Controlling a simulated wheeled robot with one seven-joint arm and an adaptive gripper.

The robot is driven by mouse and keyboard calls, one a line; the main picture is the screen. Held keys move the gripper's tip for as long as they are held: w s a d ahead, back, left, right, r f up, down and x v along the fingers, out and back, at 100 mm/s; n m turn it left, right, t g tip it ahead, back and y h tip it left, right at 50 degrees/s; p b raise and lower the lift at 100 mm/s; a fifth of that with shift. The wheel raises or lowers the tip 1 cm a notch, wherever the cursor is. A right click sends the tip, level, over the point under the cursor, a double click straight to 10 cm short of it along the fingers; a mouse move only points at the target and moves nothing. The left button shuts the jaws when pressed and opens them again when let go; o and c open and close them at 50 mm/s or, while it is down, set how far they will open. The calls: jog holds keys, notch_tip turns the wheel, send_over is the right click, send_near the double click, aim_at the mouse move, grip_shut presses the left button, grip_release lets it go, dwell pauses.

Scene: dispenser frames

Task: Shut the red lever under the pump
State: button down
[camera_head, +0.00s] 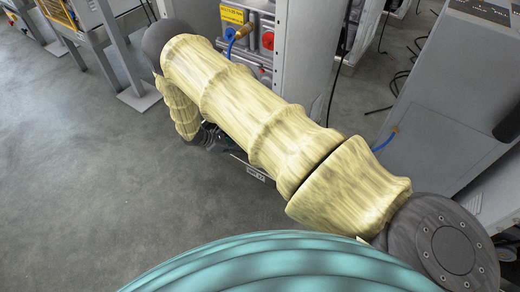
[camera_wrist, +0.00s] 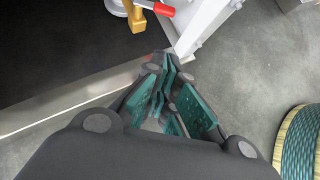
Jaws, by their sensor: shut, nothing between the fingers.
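In the wrist view the red lever (camera_wrist: 159,10) shows at the top edge, beside a brass fitting (camera_wrist: 137,17) under a white body that is cut off by the frame. My gripper (camera_wrist: 166,68) is in the middle of that view, its dark fingers with green pads closed and empty. The lever lies beyond the fingertips, with a visible gap in the picture. In the head view my arm hides most of the gripper and the lever's surroundings; I cannot pick out the lever for certain there.
A pale metal post (camera_wrist: 205,25) stands right of the lever, and a metal rail (camera_wrist: 75,98) edges a dark surface. Open grey floor (camera_head: 90,190) lies left.

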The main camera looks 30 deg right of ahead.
jog(key=shift+h, duration=0.3)
jog(key=b+x, duration=0.1)
jog(key=x, duration=0.2)
jog(key=b+x, duration=0.1)
jog(key=x, duration=0.2)
jog(key=w+b+x, duration=0.1)
jog(key=x, duration=0.3)
jog(key=shift+d+f, duration=0.1)
jog(key=shift+d, duration=0.1)
jog(key=d, duration=0.3)
jog(key=shift+s+d+r+b, duration=0.25)
jog(key=shift+s+b, duration=0.15)
